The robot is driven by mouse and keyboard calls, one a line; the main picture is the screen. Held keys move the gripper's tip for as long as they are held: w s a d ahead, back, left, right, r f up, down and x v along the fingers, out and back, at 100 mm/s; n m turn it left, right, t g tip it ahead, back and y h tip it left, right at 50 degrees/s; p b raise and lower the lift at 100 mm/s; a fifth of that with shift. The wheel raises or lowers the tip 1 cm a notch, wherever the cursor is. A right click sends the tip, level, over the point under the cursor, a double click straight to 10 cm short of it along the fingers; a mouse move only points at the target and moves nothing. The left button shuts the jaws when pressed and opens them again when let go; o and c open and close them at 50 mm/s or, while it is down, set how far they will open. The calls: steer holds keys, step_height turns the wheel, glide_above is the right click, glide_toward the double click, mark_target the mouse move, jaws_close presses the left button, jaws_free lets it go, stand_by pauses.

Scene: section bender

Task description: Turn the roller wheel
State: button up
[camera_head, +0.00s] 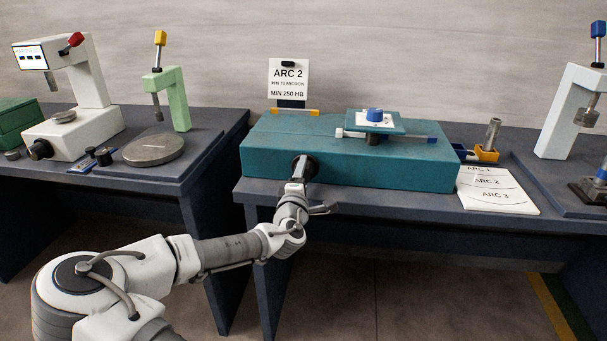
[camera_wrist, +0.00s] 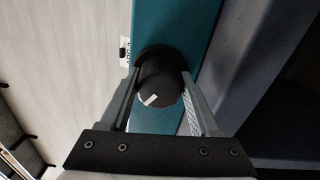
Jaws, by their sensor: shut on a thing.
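The roller wheel is a black round knob with a white mark on its face, in the middle of the wrist view (camera_wrist: 160,84). It sits on the front face of the teal bender block (camera_head: 350,170). In the head view the knob (camera_head: 308,166) is partly hidden behind my gripper. My gripper (camera_head: 300,172) reaches the block's front left. In the wrist view my gripper (camera_wrist: 160,100) has one finger on each side of the knob and is shut on it. The white mark points to the lower left in the wrist view.
An "ARC 2" sign (camera_head: 288,80) stands behind the block. A blue knob (camera_head: 374,115) tops a small plate on the block. White presses (camera_head: 70,120) stand on side benches.

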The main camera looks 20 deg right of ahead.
steer(key=shift+r+m, duration=0.1)
steer(key=shift+m, duration=1.6)
steer(key=o, duration=1.4)
steer(key=shift+c, duration=0.2)
steer(key=shift+s, duration=0.1)
